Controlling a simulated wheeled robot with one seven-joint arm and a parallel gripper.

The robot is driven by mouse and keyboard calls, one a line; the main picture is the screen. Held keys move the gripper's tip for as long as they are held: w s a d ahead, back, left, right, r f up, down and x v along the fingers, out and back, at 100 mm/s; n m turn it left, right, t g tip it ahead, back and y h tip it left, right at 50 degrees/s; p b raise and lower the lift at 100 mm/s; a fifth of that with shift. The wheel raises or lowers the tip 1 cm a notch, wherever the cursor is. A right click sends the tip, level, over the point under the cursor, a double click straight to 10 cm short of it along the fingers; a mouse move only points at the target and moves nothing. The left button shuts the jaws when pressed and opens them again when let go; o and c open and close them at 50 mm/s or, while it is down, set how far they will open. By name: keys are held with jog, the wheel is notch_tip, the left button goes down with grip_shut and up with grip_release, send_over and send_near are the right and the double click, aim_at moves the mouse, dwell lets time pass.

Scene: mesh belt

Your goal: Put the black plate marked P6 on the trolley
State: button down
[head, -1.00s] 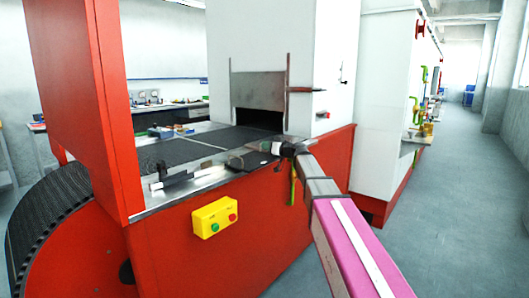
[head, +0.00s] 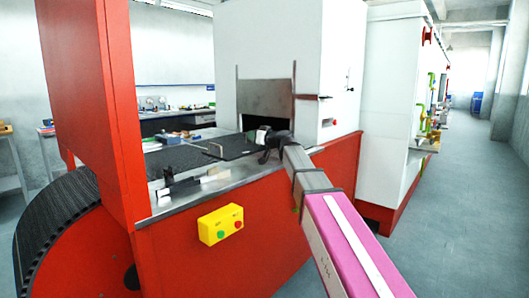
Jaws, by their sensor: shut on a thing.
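My gripper (head: 262,139) is at the belt machine, near the furnace opening, and is shut on a thin black plate (head: 233,147). The plate lies roughly level and extends left from the gripper, just above or on the mesh belt (head: 172,160); I cannot tell whether it touches. A small white patch shows beside the gripper, and no P6 mark is readable. No trolley can be identified for certain; a grey stand (head: 12,160) is partly in view at the far left edge.
A raised metal door (head: 266,98) hangs above the furnace opening. A red upright (head: 88,100) stands left of the belt, and a metal bracket (head: 180,187) sits on the machine's front ledge. A yellow button box (head: 220,224) juts from the red side. The right aisle floor (head: 460,210) is clear.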

jog(key=d+f+m+t+h, duration=0.2)
jog(key=d+m+h, duration=0.1)
jog(key=d, duration=0.6)
jog(key=d+f+m+t+h, duration=0.2)
jog(key=d+m+h, duration=0.2)
jog(key=d, duration=0.6)
jog(key=s+d+f+m+t+h, duration=0.1)
jog(key=d+f+m+t+h, duration=0.1)
jog(key=d+h, duration=0.5)
jog(key=d+m, duration=0.1)
jog(key=d, duration=0.2)
jog(key=shift+f+t, duration=0.25)
jog(key=shift+t, duration=0.05)
